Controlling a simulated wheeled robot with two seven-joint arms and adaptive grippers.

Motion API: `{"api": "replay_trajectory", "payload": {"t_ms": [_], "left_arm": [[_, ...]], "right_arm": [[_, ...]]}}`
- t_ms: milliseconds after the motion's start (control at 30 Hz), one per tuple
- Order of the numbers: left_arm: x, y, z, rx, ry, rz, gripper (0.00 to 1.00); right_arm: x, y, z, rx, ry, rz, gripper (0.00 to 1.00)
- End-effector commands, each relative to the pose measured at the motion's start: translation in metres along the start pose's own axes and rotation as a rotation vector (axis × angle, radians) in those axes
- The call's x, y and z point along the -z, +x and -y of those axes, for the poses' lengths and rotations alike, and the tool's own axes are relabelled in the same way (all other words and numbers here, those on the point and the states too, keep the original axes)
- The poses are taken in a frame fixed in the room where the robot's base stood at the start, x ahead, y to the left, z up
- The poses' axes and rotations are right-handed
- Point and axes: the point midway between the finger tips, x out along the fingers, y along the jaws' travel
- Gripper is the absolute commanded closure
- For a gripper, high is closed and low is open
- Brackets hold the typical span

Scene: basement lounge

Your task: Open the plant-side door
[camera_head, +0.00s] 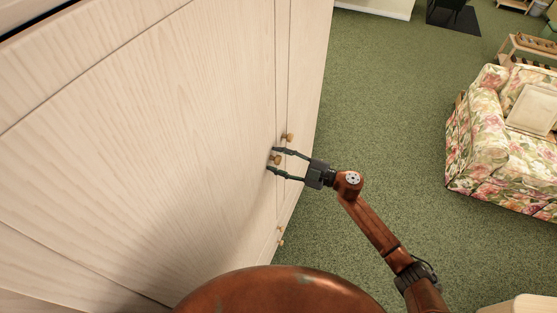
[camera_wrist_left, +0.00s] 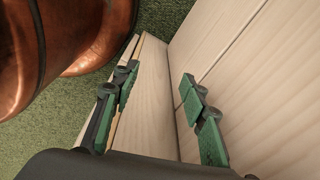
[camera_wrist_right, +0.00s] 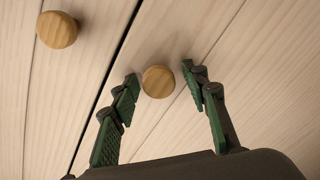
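A pale wood cabinet with a large door (camera_head: 150,120) fills the left of the head view. A round wooden knob (camera_head: 276,159) is on it near a seam, and a second knob (camera_head: 288,137) is beyond the seam. My right gripper (camera_head: 271,158) is open, its fingers on either side of the nearer knob. In the right wrist view this knob (camera_wrist_right: 158,81) sits between the fingertips, with no clear contact; the other knob (camera_wrist_right: 57,30) is upper left. The doors look shut. My left gripper (camera_wrist_left: 160,92) is open beside pale wood panels (camera_wrist_left: 240,75). No plant shows.
A lower knob (camera_head: 281,243) is on the cabinet front. A floral sofa (camera_head: 490,140) stands at the right on green carpet (camera_head: 390,110). The carpet between cabinet and sofa is clear. A pale surface (camera_head: 520,305) is at the bottom right corner.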

Motion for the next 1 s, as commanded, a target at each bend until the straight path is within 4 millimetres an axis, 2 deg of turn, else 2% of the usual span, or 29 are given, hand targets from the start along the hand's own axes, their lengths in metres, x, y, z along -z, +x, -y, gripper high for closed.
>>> {"api": "replay_trajectory", "payload": {"t_ms": [67, 567, 1000], "left_arm": [[0.0013, 0.0, 0.0003, 0.0, 0.0, -0.002, 0.6], [0.0019, 0.0, 0.0005, 0.0, 0.0, -0.002, 0.6], [0.0011, -0.0003, 0.0007, 0.001, 0.001, -0.001, 0.6]], "right_arm": [[-0.0002, -0.0005, -0.0002, -0.001, 0.0, 0.0, 0.65], [-0.0002, -0.0009, -0.0003, -0.001, 0.0, 0.001, 0.99], [-0.0003, -0.0009, -0.0003, -0.001, 0.001, 0.001, 1.0]]}}
